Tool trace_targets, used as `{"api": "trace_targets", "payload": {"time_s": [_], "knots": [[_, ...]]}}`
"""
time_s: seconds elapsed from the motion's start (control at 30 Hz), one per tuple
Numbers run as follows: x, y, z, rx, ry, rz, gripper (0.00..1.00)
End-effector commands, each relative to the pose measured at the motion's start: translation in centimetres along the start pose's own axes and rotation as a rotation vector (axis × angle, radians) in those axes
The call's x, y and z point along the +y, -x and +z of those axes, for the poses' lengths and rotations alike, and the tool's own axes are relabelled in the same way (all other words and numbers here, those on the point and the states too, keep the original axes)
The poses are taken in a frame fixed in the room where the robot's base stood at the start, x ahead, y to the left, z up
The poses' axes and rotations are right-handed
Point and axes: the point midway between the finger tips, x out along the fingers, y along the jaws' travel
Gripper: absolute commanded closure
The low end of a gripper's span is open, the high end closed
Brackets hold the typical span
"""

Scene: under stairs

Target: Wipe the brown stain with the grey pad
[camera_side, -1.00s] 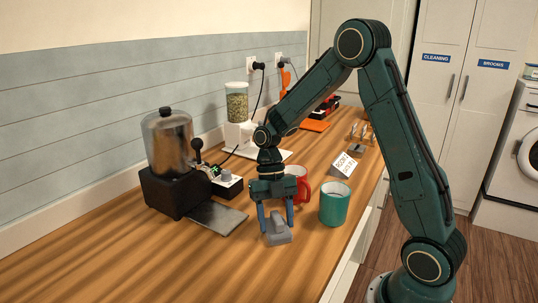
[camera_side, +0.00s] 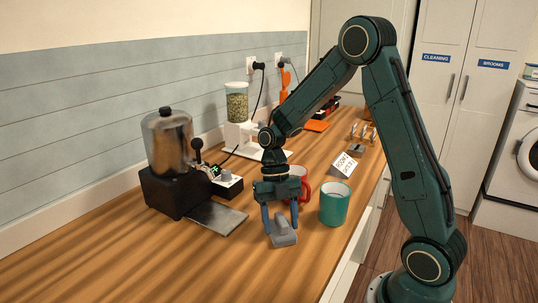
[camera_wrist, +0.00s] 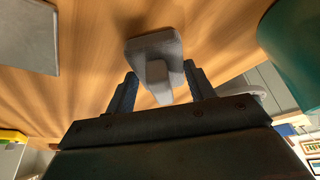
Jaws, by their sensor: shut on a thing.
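The grey pad (camera_side: 284,240) has a raised handle block and rests on or just above the wooden counter, in front of the mugs. My gripper (camera_side: 280,222) points down with its blue fingers on either side of the pad's handle, shut on it. In the wrist view, the grey pad (camera_wrist: 153,44) shows beyond the fingertips of my gripper (camera_wrist: 160,80), with its handle between them. I cannot make out a brown stain in either view; the pad and gripper hide part of the counter.
A teal mug (camera_side: 334,204) stands close to the right of my gripper, and a red mug (camera_side: 303,188) is just behind it. A coffee machine (camera_side: 170,165) with a grey plate (camera_side: 215,217) stands left. The front left counter is clear.

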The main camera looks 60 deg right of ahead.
Motion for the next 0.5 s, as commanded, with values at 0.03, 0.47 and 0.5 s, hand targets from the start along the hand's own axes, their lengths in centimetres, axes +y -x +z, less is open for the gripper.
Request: {"api": "trace_targets", "payload": {"time_s": [0.03,0.47,0.5], "knots": [[-0.4,-0.2,-0.4,0.002,-0.001,-0.001,0.68],[-2.0,-1.2,-2.7,0.001,0.002,-0.001,0.68],[-1.8,-1.1,-2.3,0.001,0.001,-0.001,0.68]]}}
